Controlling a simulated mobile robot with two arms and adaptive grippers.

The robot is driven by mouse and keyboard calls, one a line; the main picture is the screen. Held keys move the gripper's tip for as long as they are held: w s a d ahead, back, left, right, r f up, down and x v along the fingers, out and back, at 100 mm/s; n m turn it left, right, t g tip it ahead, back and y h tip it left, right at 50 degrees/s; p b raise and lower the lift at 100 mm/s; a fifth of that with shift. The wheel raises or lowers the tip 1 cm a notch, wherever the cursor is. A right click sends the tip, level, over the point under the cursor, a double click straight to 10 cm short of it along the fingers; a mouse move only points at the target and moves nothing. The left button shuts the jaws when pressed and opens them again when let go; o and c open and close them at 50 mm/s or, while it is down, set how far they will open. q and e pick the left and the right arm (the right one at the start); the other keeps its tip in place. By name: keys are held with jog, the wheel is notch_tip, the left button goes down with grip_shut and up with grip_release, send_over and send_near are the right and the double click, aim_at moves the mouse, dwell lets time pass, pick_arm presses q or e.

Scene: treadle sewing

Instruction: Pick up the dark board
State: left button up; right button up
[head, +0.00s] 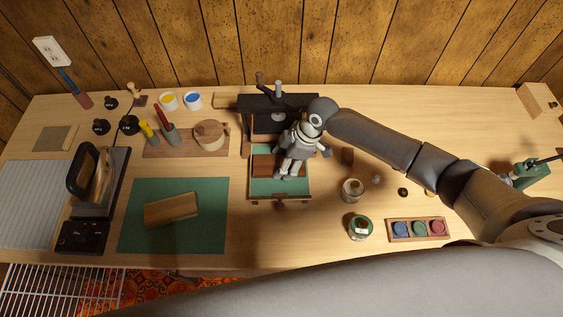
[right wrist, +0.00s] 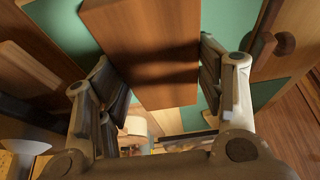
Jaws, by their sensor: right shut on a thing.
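The dark board (head: 264,164) is a reddish-brown wooden block over the green bed (head: 262,186) of the press (head: 258,103), at the middle of the table in the head view. My right gripper (head: 286,168) reaches down over it and covers its right part. In the right wrist view the board (right wrist: 140,38) runs between the two fingers of my right gripper (right wrist: 158,72), which are shut on its sides. I cannot tell whether the board touches the bed. My left gripper is not in view.
A lighter wooden block (head: 171,210) lies on a green mat (head: 210,240) at left. An iron (head: 95,180) stands farther left. Jars (head: 352,190) and a tray of colour pots (head: 447,229) lie right of the press. The press frame stands close behind my right gripper.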

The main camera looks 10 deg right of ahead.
jog(key=shift+r, duration=0.1)
jog(key=shift+r+b, duration=0.35)
jog(key=shift+r, duration=0.2)
jog(key=s+a+r+b, duration=0.2)
jog(key=s+a+r, duration=0.3)
jog(key=s+r, duration=0.6)
jog(key=shift+s+r+b, duration=0.3)
jog(key=shift+s+r, duration=0.1)
jog(key=shift+s, duration=0.65)
